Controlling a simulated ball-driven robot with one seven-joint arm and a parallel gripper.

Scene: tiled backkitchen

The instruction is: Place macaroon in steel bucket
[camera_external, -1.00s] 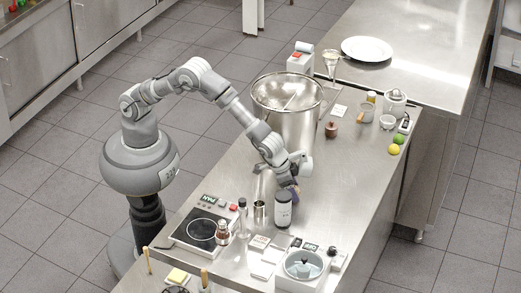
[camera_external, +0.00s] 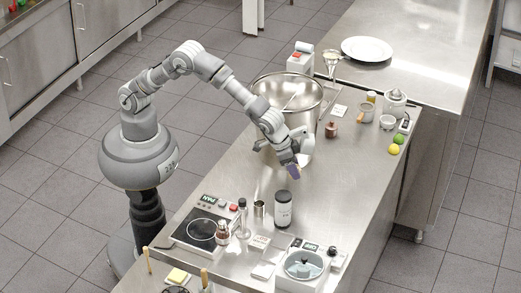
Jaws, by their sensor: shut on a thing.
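My gripper (camera_external: 292,165) is shut on a small purple macaroon (camera_external: 293,172). It holds the macaroon above the steel counter, in front of the large steel bucket (camera_external: 309,118) and lower than its rim. The fingers hide part of the macaroon. The steel bucket stands upright on the counter, with what looks like a ladle or handle across its open top. My arm covers part of the bucket's front.
A dark canister (camera_external: 283,209) with a white label stands in front of the gripper. A small brown pot (camera_external: 331,130) is right of the bucket. A hot plate (camera_external: 202,230) and scale-like appliance (camera_external: 303,265) stand nearer. The counter's right middle is clear.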

